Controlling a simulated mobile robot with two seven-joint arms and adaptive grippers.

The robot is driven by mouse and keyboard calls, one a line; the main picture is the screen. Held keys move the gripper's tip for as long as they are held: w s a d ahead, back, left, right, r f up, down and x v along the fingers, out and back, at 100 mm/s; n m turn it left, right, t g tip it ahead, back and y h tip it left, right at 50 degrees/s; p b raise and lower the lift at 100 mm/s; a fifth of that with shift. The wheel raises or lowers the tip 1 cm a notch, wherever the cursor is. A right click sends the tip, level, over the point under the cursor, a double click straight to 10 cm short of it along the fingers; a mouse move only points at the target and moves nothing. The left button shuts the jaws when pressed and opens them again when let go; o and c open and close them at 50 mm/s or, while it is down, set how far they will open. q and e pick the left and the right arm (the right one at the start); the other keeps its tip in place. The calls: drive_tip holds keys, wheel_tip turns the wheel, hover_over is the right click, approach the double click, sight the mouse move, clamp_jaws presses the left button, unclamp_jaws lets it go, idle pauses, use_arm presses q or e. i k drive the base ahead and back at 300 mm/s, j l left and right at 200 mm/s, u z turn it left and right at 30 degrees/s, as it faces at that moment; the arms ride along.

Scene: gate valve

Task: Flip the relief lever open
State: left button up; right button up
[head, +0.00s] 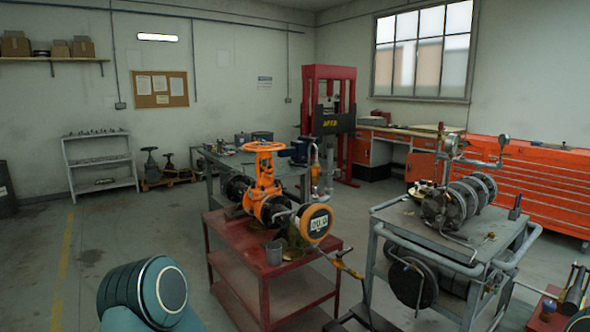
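An orange gate valve (264,185) with a handwheel on top (262,147) stands on a red cart (236,232) in the middle of the head view. A round orange-rimmed gauge reading 00.0 (317,222) is fixed at its right front. A thin pipe with a small brass fitting (340,263) runs off the cart's right front corner toward the grey cart. I cannot clearly make out which small part is the relief lever. Neither of my grippers shows; only a teal and dark joint of my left arm is at the lower left.
A grey metal cup (273,252) stands on the red cart. A grey cart (410,219) with a flanged pump and gauges stands at the right. A workbench (222,172) is behind the valve, beside a red press (308,110).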

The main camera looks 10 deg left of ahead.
sight(323, 173)
drive_tip(key=i+j, duration=0.15)
drive_tip(key=i, duration=0.4)
drive_tip(key=i+j+u, duration=0.15)
drive_tip(key=i, duration=0.4)
drive_tip(key=i+z, duration=0.2)
drive_tip(key=z, duration=0.2)
drive_tip(key=i+j+z, duration=0.1)
drive_tip(key=z, duration=0.25)
drive_tip(key=i, duration=0.1)
